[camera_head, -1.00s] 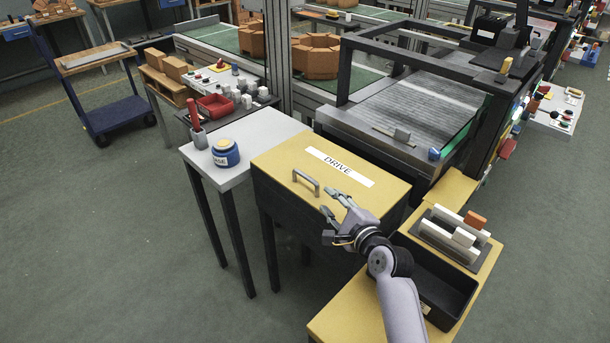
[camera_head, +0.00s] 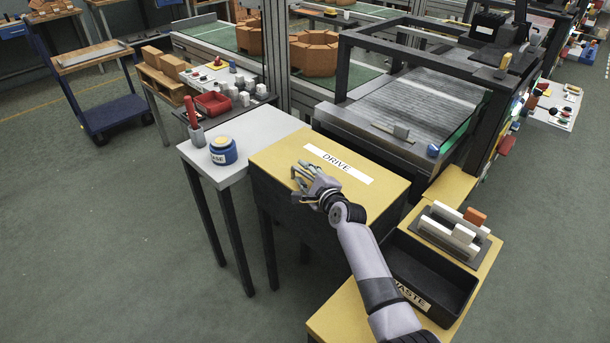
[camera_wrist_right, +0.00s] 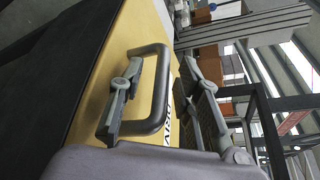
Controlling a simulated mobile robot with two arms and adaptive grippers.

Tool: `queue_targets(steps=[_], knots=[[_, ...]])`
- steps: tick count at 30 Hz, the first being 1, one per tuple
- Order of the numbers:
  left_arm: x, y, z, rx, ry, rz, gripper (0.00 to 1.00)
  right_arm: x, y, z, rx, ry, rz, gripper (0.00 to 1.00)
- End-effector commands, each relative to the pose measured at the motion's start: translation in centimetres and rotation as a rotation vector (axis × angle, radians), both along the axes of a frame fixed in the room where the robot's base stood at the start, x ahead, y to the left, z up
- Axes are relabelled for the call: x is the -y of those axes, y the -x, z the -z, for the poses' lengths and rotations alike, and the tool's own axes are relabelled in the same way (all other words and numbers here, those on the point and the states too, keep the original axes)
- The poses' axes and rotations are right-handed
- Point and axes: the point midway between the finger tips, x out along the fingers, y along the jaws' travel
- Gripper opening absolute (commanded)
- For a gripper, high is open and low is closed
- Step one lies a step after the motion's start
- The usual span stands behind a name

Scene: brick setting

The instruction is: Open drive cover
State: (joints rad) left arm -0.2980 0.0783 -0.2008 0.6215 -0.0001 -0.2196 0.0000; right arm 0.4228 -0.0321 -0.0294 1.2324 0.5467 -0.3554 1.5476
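The drive cover (camera_head: 370,196) is a flat yellow lid marked DRIVE on a dark cabinet, and it lies closed. In the head view my right gripper (camera_head: 303,172) is over its front left part and hides the handle. In the right wrist view the dark grey U-shaped handle (camera_wrist_right: 161,90) stands on the yellow cover (camera_wrist_right: 140,27). My right gripper (camera_wrist_right: 163,65) is open there, with the handle's bar between its fingers. One finger overlaps the handle's loop, the other is beyond the bar. Contact cannot be told. My left gripper is not in view.
A grey side table (camera_head: 258,133) with a blue jar (camera_head: 223,151) and a red-handled tool in a cup (camera_head: 195,129) adjoins on the left. A black waste bin (camera_head: 440,278) and a rack of white blocks (camera_head: 452,236) are right. A framed conveyor (camera_head: 415,105) stands behind.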

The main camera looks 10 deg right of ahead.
Motion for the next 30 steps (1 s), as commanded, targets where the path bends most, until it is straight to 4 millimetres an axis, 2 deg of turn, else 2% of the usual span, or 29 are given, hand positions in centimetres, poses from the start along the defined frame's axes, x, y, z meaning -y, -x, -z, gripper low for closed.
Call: queue_targets(steps=[6, 20, 30], knots=[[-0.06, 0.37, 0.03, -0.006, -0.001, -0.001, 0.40, 0.00, -0.01, -0.02, 0.000, 0.000, 0.000, 0.31], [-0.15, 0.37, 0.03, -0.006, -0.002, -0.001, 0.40, -0.02, 0.02, -0.03, 0.000, 0.000, 0.000, 0.00], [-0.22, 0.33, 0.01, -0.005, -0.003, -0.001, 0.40, -0.03, 0.03, 0.00, 0.000, 0.000, 0.000, 0.00]])
